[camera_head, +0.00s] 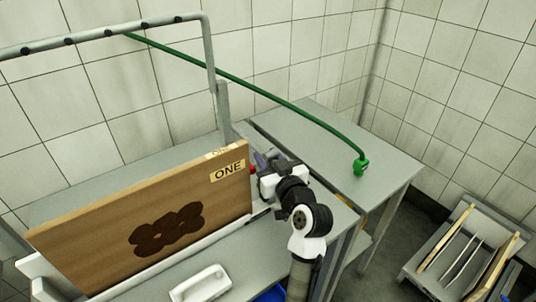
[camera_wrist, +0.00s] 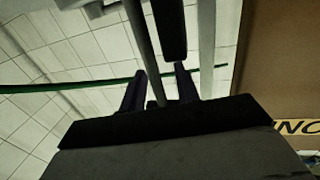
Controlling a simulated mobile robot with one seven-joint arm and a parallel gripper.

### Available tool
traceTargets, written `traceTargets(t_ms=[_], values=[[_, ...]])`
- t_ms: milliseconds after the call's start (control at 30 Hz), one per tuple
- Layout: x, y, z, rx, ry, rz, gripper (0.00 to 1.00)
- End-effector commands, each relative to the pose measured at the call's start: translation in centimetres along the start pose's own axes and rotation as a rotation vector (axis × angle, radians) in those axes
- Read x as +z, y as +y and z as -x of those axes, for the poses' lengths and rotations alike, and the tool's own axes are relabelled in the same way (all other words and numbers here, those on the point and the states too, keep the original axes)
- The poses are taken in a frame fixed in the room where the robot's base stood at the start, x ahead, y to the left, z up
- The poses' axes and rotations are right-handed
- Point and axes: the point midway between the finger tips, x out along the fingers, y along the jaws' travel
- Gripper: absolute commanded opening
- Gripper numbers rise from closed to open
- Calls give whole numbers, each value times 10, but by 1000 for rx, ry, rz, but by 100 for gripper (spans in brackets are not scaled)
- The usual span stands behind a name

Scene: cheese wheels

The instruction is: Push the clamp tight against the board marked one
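The board marked one (camera_head: 115,215) is a large wooden panel with a dark brown patch and a yellow "ONE" label, standing upright on a white base. It also fills the right edge of the wrist view (camera_wrist: 285,60). My gripper (camera_head: 262,160) is at the board's right end, by the label. In the wrist view its two dark fingers (camera_wrist: 160,85) stand apart, with a thin grey rod (camera_wrist: 143,45) seen between them. A small red part (camera_head: 252,169) shows beside the gripper. I cannot tell for sure which part is the clamp; my gripper and arm hide much there.
A green hose (camera_head: 255,90) runs from the overhead pipe (camera_head: 100,35) to the right table (camera_head: 345,165). A white handled block (camera_head: 201,284) lies on the front surface. A rack of boards (camera_head: 468,255) stands on the floor at right. The right table top is mostly clear.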

Motion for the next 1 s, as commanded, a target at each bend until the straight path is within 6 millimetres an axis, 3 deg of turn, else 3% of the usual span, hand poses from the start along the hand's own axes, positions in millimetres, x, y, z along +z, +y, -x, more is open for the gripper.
traceTargets(t_ms=[300,533,1000], values=[[0,0,-2,1,1,1,30],[0,0,-2,1,0,0,0],[1,0,-2,0,0,1,0]])
